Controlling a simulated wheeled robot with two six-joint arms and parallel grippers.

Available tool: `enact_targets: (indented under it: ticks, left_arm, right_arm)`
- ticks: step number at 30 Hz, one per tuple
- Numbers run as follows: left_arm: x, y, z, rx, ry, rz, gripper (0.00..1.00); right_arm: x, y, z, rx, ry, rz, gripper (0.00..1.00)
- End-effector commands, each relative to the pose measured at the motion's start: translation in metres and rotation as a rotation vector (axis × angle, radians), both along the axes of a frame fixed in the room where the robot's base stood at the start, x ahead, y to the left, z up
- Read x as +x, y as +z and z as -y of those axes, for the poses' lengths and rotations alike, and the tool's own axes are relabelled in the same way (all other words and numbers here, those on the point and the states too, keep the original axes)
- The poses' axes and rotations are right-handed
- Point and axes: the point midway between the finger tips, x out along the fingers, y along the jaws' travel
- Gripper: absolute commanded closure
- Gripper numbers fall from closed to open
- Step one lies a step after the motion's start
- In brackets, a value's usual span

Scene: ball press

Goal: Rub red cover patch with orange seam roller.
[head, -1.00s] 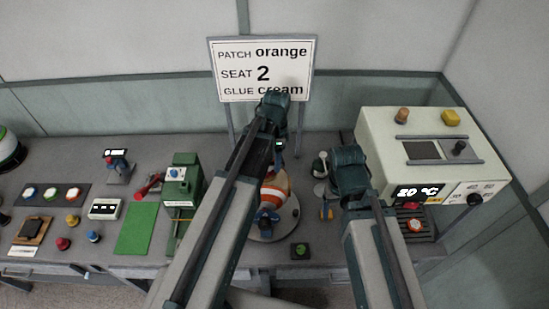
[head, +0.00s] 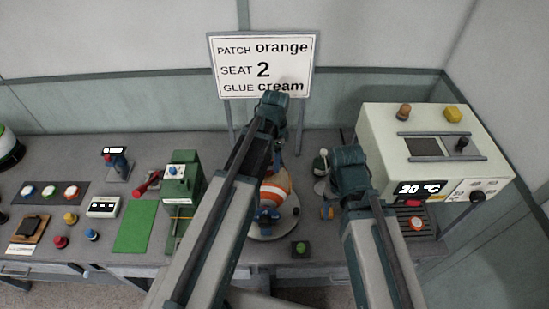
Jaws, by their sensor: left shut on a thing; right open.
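A ball with orange and white bands (head: 277,187) sits on a round grey base (head: 262,233) at the middle of the bench. A blue part stands at its front. My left arm covers much of the ball, and I cannot make out the red cover patch on it. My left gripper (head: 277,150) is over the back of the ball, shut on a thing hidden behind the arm. I cannot tell whether that is the orange seam roller. My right gripper (head: 347,172), open, is right of the ball, its fingertips hidden. A small orange and blue item (head: 327,212) shows beside it.
A cream heater box (head: 385,120) stands at the right, with a rack holding a red-orange disc (head: 415,223) in front. A green machine (head: 183,185) and green mat (head: 135,227) are at left. A green button (head: 300,249) is in front. A sign (head: 262,65) stands behind.

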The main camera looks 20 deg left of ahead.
Motion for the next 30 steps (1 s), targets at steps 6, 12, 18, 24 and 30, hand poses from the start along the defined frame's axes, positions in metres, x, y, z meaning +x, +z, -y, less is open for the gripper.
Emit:
enact_targets:
  ticks: [6,12,18,24,30]
  left_arm:
    - [-0.005,0.002,-0.016,0.0,0.002,0.0,1.0]
    - [-0.007,0.003,-0.025,0.0,0.001,0.0,1.0]
    - [-0.008,0.002,-0.028,0.0,0.001,0.0,1.0]
    - [-0.012,0.001,-0.041,0.0,0.003,0.0,1.0]
    - [-0.016,0.0,-0.053,0.001,0.001,-0.001,1.0]
  right_arm:
    - [0.0,0.002,0.0,0.0,0.0,0.0,0.24]
    - [0.0,0.003,0.0,0.0,0.0,0.0,0.24]
    - [0.0,0.002,0.0,0.0,0.0,0.0,0.24]
    - [0.0,0.001,0.0,0.0,0.0,0.0,0.24]
    - [0.0,0.0,0.0,0.0,0.0,0.0,0.24]
